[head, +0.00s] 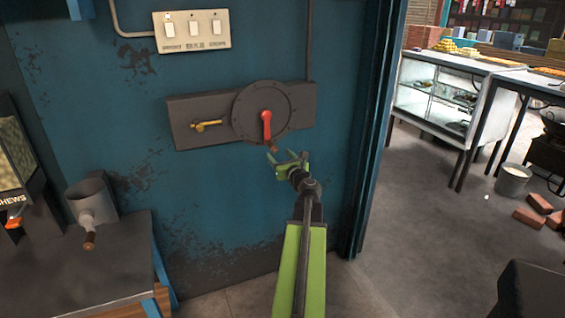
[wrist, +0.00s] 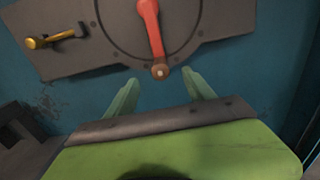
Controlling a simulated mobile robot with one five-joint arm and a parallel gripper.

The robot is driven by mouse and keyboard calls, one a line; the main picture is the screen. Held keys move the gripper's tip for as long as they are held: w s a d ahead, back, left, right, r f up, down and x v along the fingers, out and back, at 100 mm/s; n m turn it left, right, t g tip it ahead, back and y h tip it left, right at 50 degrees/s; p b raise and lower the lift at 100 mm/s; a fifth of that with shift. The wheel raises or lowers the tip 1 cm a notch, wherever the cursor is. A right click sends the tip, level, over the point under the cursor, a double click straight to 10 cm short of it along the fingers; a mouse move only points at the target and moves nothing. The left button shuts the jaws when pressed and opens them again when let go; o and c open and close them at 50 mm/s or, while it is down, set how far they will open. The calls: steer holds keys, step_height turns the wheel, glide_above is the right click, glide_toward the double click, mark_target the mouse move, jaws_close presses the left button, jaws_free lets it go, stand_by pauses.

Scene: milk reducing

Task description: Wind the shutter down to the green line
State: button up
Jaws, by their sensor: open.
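A red crank (head: 266,126) is mounted on a round dark disc (head: 284,105) on a grey plate fixed to a blue wall. Its arm points down and ends in a small brown knob (head: 272,149). The red crank (wrist: 152,28) and its knob (wrist: 160,71) also show in the wrist view. My gripper (head: 290,160) is open and empty, just below and right of the knob in the head view. In the wrist view the knob appears between and slightly beyond the open fingertips (wrist: 160,78). I see no shutter or green line that I can make out.
A brass handle (head: 207,125) sits left of the disc. A switch panel (head: 192,31) is above. A dark counter (head: 95,262) with a grey cylinder device (head: 91,202) stands at left. The doorway's blue frame (head: 372,130) is at right, with open floor beyond.

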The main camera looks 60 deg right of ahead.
mark_target(275, 150)
steer(key=shift+x, duration=3.95)
steer(key=shift+c, duration=0.3)
jaws_close()
